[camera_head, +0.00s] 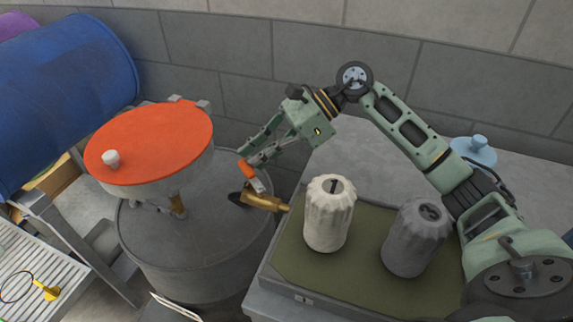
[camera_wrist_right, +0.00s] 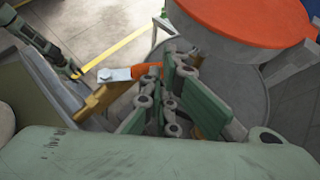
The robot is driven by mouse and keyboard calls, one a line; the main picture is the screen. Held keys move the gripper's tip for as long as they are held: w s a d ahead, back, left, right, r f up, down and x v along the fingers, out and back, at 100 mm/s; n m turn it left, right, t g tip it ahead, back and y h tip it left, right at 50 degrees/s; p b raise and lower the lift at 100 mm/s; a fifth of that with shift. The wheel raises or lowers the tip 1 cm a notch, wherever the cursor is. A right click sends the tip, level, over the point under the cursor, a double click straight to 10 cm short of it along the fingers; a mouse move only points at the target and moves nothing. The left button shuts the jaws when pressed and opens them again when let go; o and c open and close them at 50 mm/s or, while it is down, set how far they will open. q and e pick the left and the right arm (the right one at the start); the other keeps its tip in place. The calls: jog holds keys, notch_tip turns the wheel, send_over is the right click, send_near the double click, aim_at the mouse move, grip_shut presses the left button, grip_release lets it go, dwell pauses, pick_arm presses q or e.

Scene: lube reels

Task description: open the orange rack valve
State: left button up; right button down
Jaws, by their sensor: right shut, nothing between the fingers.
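The orange-handled valve (camera_head: 249,174) has a brass body (camera_head: 262,201) and sits between the grey drum and the edge of the grey bench. In the wrist view its orange grip (camera_wrist_right: 148,70) and pale metal lever (camera_wrist_right: 117,74) stand out to the left, above the brass body (camera_wrist_right: 103,100). My right gripper (camera_head: 246,160) is shut and empty. Its fingertips are just above the orange grip in the head view. In the wrist view its green fingers (camera_wrist_right: 170,88) are close beside the grip, and I cannot tell whether they touch it. My left gripper does not show in the head view.
A round orange lid (camera_head: 150,140) with a white knob stands over the grey drum (camera_head: 195,250). Pale bottle 1 (camera_head: 329,215) and grey bottle 2 (camera_head: 415,238) stand on the green mat (camera_head: 345,285) right of the valve. A blue drum (camera_head: 65,95) lies at left.

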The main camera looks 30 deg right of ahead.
dwell(0.5)
jog(key=shift+s+d+b, duration=0.2)
jog(key=shift+s+b, duration=0.25)
jog(key=shift+s, duration=0.35)
